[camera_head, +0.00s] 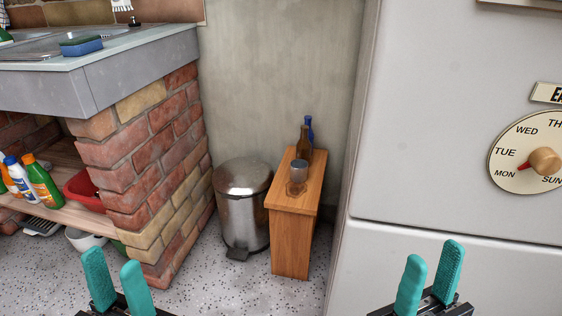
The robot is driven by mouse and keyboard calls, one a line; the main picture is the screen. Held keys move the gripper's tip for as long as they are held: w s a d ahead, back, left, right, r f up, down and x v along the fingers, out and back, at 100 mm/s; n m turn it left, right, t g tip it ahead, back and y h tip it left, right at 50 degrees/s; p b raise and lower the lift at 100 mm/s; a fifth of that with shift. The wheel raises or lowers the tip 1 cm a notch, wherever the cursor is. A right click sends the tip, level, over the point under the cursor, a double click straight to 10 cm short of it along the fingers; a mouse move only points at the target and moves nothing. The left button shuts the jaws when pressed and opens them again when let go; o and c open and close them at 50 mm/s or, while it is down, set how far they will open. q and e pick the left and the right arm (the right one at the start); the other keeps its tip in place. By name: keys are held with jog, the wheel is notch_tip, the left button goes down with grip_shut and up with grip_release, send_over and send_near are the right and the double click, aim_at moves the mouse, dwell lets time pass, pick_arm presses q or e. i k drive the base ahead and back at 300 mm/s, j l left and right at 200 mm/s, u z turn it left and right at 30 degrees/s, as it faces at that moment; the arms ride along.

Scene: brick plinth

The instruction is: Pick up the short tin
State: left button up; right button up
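I cannot make out a short tin for certain in the head view. My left gripper (112,259) is open and empty at the bottom left, in front of the brick plinth (150,165). My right gripper (435,254) is open and empty at the bottom right, in front of the fridge. Both appear well nearer to me than the stand.
A brown bottle (304,143) and a blue bottle (310,130) stand behind the vessel. A metal pedal bin (242,210) is left of the stand. The fridge (440,150) fills the right. Cleaning bottles (42,182) and a red tub (82,190) sit under the counter (130,75).

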aim_at(299, 167)
jog(key=i+j+z, duration=0.2)
jog(key=z, duration=0.15)
jog(key=i+j+z, duration=0.1)
jog(key=j+z, duration=0.2)
jog(key=j, duration=0.15)
jog(key=i+j+z, duration=0.1)
jog(key=j+z, duration=0.25)
jog(key=i+z, duration=0.1)
jog(key=z, duration=0.25)
jog(key=i, duration=0.4)
